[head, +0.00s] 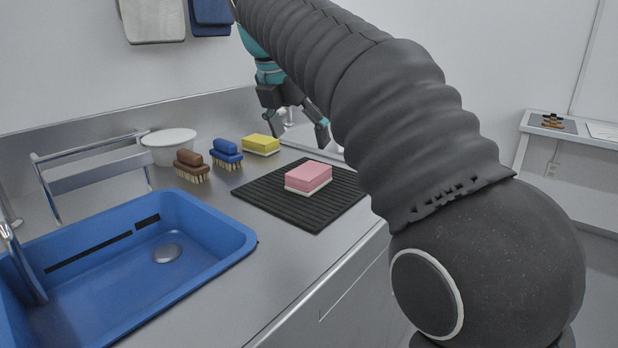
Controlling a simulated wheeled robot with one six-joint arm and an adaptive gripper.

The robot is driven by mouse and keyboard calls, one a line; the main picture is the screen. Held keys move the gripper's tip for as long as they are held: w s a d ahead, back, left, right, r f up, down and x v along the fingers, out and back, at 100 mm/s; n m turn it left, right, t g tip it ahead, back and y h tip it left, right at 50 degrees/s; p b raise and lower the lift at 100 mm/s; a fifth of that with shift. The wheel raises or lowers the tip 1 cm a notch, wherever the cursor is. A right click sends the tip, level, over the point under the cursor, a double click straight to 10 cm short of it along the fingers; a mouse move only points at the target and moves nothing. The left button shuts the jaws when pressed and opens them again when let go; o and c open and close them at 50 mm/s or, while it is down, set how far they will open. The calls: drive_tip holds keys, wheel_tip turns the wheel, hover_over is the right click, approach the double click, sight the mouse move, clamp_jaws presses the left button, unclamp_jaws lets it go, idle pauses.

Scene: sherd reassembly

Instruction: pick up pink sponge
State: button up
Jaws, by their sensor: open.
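The pink sponge (308,175) has a pale underside and lies flat on a black ribbed mat (262,194) on the steel counter. My gripper (303,133) hangs above and behind the sponge, apart from it. Its fingers are spread and hold nothing. My arm hides the counter to the right of the mat.
A yellow sponge (261,144), a blue brush (226,153), a brown brush (191,165) and a white bowl (169,146) stand along the back. A blue sink basin (110,275) takes up the left front. Bare counter lies between basin and mat.

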sight(309, 170)
drive_tip(key=b+x, duration=0.1)
drive_tip(key=x, duration=0.8)
drive_tip(key=shift+w+a+f+b, duration=0.15)
drive_tip(key=shift+a+f+b, duration=0.05)
drive_tip(key=shift+b, duration=0.15)
drive_tip(key=c, duration=1.1)
